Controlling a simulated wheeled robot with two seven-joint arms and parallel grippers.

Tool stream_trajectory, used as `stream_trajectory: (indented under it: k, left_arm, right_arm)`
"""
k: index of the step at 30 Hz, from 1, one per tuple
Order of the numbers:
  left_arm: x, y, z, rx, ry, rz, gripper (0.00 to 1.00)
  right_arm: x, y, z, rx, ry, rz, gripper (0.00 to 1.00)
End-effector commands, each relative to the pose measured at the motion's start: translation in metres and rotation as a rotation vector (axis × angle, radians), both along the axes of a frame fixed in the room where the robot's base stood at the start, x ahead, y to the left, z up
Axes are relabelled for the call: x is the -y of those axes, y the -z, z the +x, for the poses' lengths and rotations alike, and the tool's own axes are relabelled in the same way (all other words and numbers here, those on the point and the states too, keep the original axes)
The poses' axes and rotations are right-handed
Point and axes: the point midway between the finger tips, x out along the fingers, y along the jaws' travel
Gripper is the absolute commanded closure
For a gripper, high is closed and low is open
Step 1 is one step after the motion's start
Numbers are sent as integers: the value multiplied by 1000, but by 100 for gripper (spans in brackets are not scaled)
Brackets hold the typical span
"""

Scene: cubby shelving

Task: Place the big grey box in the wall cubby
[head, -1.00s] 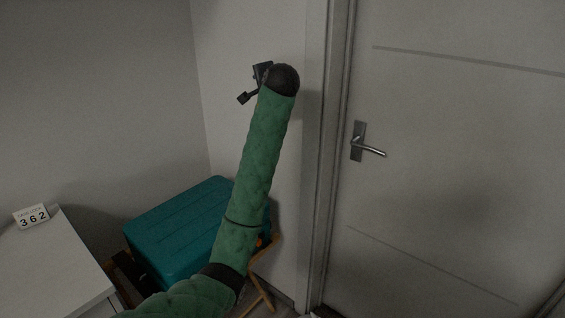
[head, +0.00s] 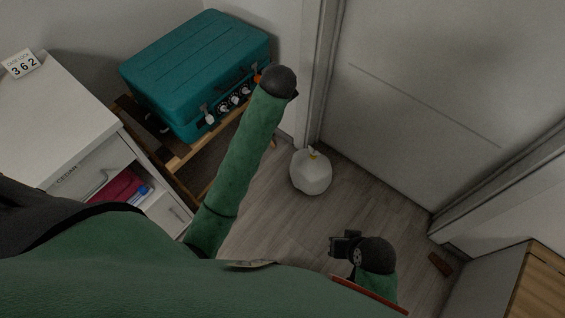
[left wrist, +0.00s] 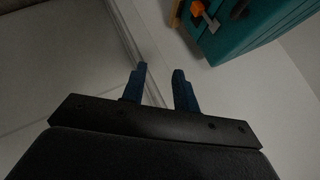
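No big grey box and no wall cubby can be made out in either view. My left gripper shows in the left wrist view (left wrist: 160,82), with its two blue fingertips apart and nothing between them. In the head view my left arm reaches up toward the door side of the teal case, and its gripper is hidden behind the dark wrist. My right gripper (head: 345,244) is low, right of centre, above the floor. It looks empty, but its finger gap is too small to read.
A teal case (head: 195,62) rests on a wooden stand (head: 180,155). A white tied bag (head: 311,175) sits on the floor near the door (head: 400,90). A wood-fronted cabinet (head: 540,285) is lower right. Floor between is mostly clear.

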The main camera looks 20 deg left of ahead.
Motion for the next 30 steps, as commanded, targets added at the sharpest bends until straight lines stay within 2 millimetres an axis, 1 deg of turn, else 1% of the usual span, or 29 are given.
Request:
stream_trajectory:
  k: [1,5,6,8,9,11,12,14,15,17,18,20,21,24,27,30]
  left_arm:
    - [6,19,-20,-26,0,-34,70]
    - [22,57,-67,-82,-13,-127,70]
    - [28,67,-83,-100,-16,-156,70]
    - [35,82,-106,-130,-24,-199,70]
    - [40,92,-122,-149,-30,-227,70]
    - [48,104,-145,-177,-41,-271,70]
    - [52,112,-161,-196,-50,-299,70]
    - [60,122,-185,-226,-63,-343,70]
    - [64,129,-202,-247,-73,-370,70]
    - [71,138,-227,-279,-88,-414,70]
    - [76,143,-243,-301,-100,-441,70]
    - [83,149,-268,-333,-118,-484,70]
    - [87,153,-284,-355,-132,-511,70]
    - [97,159,-320,-403,-163,-573,70]
    - [104,162,-348,-441,-190,-620,70]
    - [109,163,-365,-466,-208,-652,70]
  right_arm:
    - [0,0,0,0,0,0,100]
    - [0,0,1,1,0,0,100]
    - [0,-1,1,2,0,1,100]
    - [0,-1,1,2,0,-1,100]
    - [0,-1,2,3,0,0,100]
    - [0,-1,3,4,0,0,100]
    - [0,-1,3,5,1,0,100]
    - [0,-2,4,6,0,0,100]
    - [0,-2,4,7,0,0,100]
    - [0,-2,4,7,0,0,100]
    - [0,-2,5,8,0,-1,100]
    - [0,-2,5,8,1,0,100]
    - [0,-2,5,8,1,0,100]
    - [0,-2,4,7,0,0,100]
    - [0,-2,3,6,0,0,100]
    - [0,-1,2,3,0,0,100]
